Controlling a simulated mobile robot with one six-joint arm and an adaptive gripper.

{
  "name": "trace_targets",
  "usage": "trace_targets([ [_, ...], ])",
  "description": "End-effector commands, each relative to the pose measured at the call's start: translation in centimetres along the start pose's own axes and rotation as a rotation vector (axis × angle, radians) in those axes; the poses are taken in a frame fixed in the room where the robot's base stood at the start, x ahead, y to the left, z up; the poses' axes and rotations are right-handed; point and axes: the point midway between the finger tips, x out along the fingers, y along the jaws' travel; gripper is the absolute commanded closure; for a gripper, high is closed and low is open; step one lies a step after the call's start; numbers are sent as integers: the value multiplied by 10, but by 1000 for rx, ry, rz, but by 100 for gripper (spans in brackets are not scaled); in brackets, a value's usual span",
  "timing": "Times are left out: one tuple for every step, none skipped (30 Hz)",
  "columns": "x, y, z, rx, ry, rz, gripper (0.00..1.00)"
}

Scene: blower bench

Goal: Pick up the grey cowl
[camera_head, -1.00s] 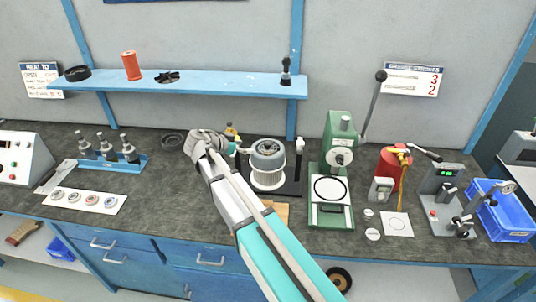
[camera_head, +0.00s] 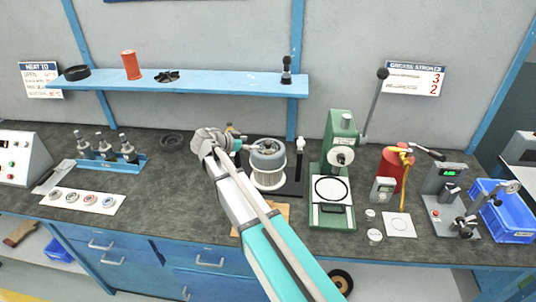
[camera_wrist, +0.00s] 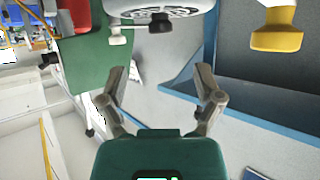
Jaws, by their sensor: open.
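The grey cowl (camera_head: 267,157) is a round grey housing on top of a white blower body (camera_head: 268,180) at the middle of the bench. My gripper (camera_head: 248,147) is at the cowl's upper left side in the head view, partly hidden by my wrist. In the wrist view my gripper (camera_wrist: 159,75) is open, with nothing between its fingers. A pale round part with a slotted face, apparently the cowl (camera_wrist: 190,8), shows at the top edge, beyond the fingertips.
A green press (camera_head: 336,185) stands just right of the blower. A yellow-topped item (camera_wrist: 275,38) is close by in the wrist view. A blue shelf (camera_head: 200,85) runs above. A dark ring (camera_head: 172,139) lies to the left.

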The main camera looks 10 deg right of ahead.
Motion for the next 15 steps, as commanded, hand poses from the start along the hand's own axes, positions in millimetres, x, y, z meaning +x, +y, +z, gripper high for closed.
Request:
trace_targets([
  [11, 0, 3, 1, 0, 2, 16],
  [16, 0, 3, 1, 0, 3, 16],
  [21, 0, 3, 0, 0, 3, 16],
  [25, 0, 3, 0, 0, 2, 16],
  [28, 0, 2, 0, 0, 2, 16],
  [33, 0, 2, 1, 0, 2, 16],
  [36, 0, 2, 1, 0, 2, 16],
  [38, 0, 2, 1, 0, 2, 16],
  [41, 0, 1, 1, 0, 2, 16],
  [42, 0, 1, 1, 0, 2, 16],
  [43, 0, 1, 0, 0, 2, 16],
  [44, 0, 0, 0, 0, 2, 16],
  [44, 0, 0, 0, 0, 1, 16],
  [44, 0, 0, 0, 0, 1, 16],
  [44, 0, 0, 0, 0, 1, 16],
])
